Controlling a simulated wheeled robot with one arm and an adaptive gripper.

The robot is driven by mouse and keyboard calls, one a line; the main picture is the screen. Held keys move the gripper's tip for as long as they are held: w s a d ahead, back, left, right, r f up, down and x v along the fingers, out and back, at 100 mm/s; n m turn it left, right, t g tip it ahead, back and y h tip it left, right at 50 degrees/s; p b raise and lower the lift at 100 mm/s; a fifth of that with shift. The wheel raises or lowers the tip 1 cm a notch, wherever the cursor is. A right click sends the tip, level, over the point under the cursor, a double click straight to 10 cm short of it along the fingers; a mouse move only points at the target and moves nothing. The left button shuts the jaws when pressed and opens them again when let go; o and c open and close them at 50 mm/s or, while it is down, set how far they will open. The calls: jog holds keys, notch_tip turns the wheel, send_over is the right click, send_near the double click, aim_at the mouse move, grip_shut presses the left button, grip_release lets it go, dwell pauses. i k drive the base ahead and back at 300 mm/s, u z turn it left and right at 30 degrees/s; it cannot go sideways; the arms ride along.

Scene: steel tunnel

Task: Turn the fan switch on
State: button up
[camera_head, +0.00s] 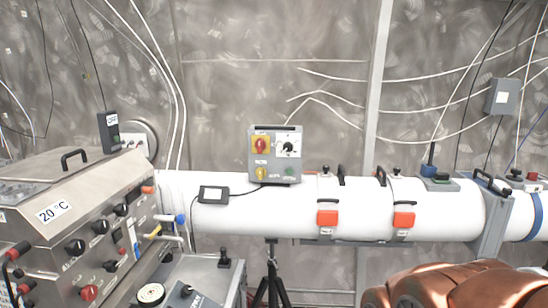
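A grey control box (274,160) sits on top of a white horizontal pipe (250,221), near the middle of the view. Its face carries a red rotary knob on a yellow plate (260,146) at upper left and a black knob on a white dial (288,147) at upper right. A smaller yellow knob (261,174) is at lower left and a small green part (290,171) at lower right. The labels are too small to read, so I cannot tell which is the fan switch. My gripper is not in view; a copper-coloured part of mine shows at lower right.
A steel panel with knobs (105,235) and a "20 °C" label fills the left. A small display (213,195) and two orange latches (327,218) (404,219) are on the pipe. A black tripod (271,280) stands below. Cables hang along the wall.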

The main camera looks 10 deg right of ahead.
aim_at(260, 145)
jog(key=z, duration=1.1)
jog(key=i, duration=1.3)
jog(key=u, duration=2.3)
